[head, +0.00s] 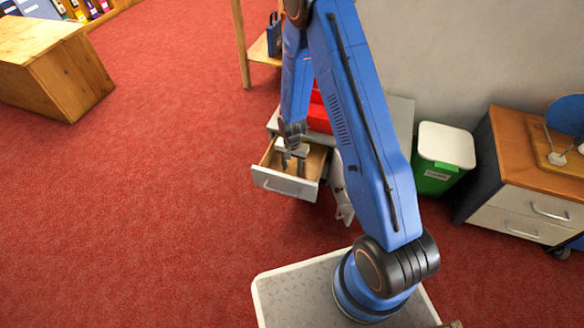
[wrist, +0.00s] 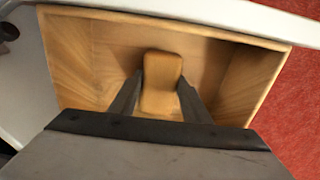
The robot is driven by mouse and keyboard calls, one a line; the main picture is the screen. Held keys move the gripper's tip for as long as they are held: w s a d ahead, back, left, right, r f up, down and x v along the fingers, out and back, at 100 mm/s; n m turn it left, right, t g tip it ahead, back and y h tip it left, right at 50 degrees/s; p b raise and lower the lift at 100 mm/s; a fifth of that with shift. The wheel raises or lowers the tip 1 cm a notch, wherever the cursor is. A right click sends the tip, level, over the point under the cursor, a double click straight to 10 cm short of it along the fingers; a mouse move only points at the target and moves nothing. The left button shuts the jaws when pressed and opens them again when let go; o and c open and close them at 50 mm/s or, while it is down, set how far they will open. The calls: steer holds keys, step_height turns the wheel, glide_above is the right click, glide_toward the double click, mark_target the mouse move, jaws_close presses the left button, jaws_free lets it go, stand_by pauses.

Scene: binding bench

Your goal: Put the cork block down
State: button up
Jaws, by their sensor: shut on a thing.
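The cork block (wrist: 161,82) is a tan, rounded block between the two dark fingers of my gripper (wrist: 158,100) in the wrist view. My gripper is shut on it. The block is over the wooden inside of an open drawer (wrist: 105,50); I cannot tell whether it touches the drawer floor. In the head view my gripper (head: 293,160) points down into the open drawer (head: 285,184), which has a white front. The block cannot be made out there.
A red box (head: 318,118) stands on the grey cabinet top behind the drawer. A green bin with a white lid (head: 440,160) stands to the right, beside a wood-topped drawer unit (head: 530,200). Red carpet is clear on the left, up to a wooden bench (head: 55,75).

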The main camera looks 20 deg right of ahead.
steer(key=shift+f, duration=0.1)
steer(key=o, duration=1)
steer(key=shift+o, duration=0.2)
step_height(320, 180, up, 12)
steer(key=r, duration=0.1)
step_height(320, 180, up, 15)
steer(key=n+t, duration=0.1)
steer(key=n, duration=0.1)
glide_above(292, 168)
steer(key=s+d, duration=0.2)
steer(key=s, duration=0.2)
steer(key=s+d+r+n+t, duration=0.1)
steer(key=s+d+r, duration=0.1)
steer(key=s+r, duration=0.7)
steer(key=s+d+r+n+t, duration=0.1)
steer(key=s+r+n, duration=0.1)
steer(key=s+r, duration=0.5)
steer(key=s+d+r+n+t, duration=0.1)
steer(key=s+d+r+n, duration=0.1)
steer(key=s+r, duration=0.5)
steer(key=s, duration=0.6)
steer(key=shift+s+t, duration=0.2)
steer(key=shift+t, duration=0.2)
